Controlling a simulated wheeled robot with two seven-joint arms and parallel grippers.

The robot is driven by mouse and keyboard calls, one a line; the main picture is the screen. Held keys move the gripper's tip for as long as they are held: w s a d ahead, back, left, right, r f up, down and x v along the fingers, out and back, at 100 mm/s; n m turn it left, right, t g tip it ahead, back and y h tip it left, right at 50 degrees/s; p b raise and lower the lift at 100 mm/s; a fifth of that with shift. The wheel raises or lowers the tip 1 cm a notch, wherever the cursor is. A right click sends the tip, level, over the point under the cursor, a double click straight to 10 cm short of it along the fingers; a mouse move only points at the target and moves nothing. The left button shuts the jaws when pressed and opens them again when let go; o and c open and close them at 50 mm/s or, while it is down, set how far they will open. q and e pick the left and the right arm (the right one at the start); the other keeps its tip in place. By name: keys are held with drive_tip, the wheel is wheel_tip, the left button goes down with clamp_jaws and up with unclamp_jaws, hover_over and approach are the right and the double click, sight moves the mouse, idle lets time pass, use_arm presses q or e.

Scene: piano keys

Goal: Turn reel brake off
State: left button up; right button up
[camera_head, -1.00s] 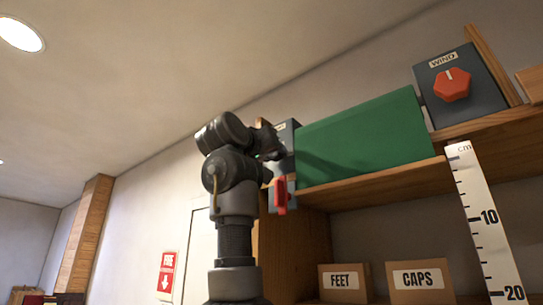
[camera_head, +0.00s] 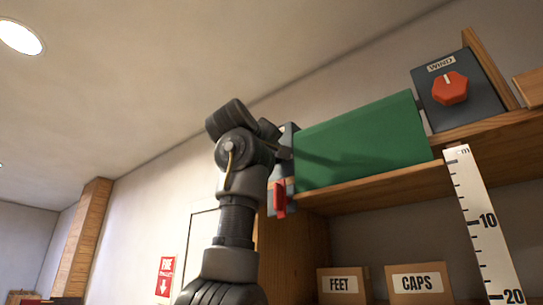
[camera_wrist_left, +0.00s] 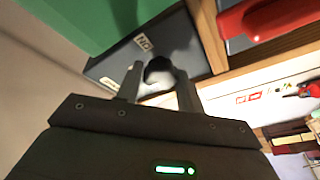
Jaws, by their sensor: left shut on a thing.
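A grey panel (camera_wrist_left: 118,62) in the left wrist view carries a dark round knob (camera_wrist_left: 158,70) and small pale labels; one looks like a turned "ON". I cannot read the name of this control, nor clearly see which way the knob points. My left gripper (camera_wrist_left: 157,80) is shut on the knob, one finger on each side. In the head view my left arm hides most of the grey box (camera_head: 287,140) at the left end of the shelf, and the fingers do not show clearly. My right gripper is not in view.
A green box (camera_head: 362,142) stands right of the grey box. A red handle (camera_head: 279,198) hangs below it, close to my arm, and shows in the wrist view (camera_wrist_left: 272,16). A WIND box with an orange knob (camera_head: 449,87) is far right. FEET and CAPS boxes stand below.

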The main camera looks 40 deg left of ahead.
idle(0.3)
use_arm(q)
drive_tip(key=o, duration=1)
drive_tip(key=shift+s, duration=0.1)
drive_tip(key=shift+c, duration=0.2)
drive_tip(key=b+v, duration=0.6)
drive_tip(key=v, duration=0.4)
drive_tip(key=shift+s, duration=0.4)
drive_tip(key=shift+w+d, duration=0.1)
